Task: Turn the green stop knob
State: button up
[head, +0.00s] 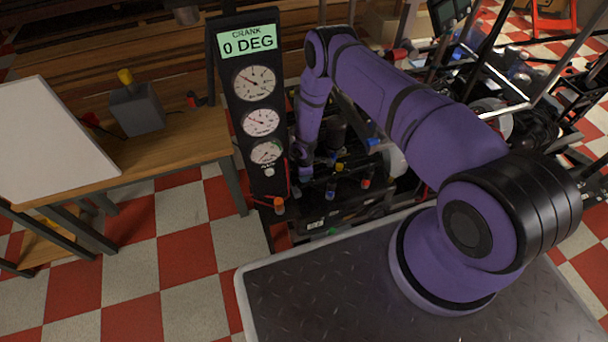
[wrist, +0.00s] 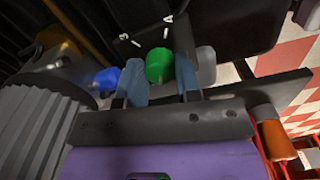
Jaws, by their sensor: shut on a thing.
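The green stop knob (wrist: 158,62) shows in the wrist view between the two fingers of my gripper (wrist: 161,80). The fingers are shut on it, one on each side. A grey round knob or post (wrist: 206,66) stands just right of the right finger. In the head view my gripper (head: 303,168) hangs low among the machine's parts, right of the gauge panel. The green knob cannot be made out there.
A blue knob (wrist: 107,78) lies left of my fingers, and an orange one (wrist: 277,139) lies at lower right. The gauge panel (head: 254,105) reads CRANK 0 DEG. A wooden bench (head: 190,140) stands at left; checkered floor (head: 160,255) is clear.

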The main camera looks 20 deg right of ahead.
jog(key=shift+m, duration=0.7)
jog(key=o, duration=0.9)
notch_tip(320, 180, up, 11)
jog(key=shift+f, duration=0.1)
dwell(0.6)
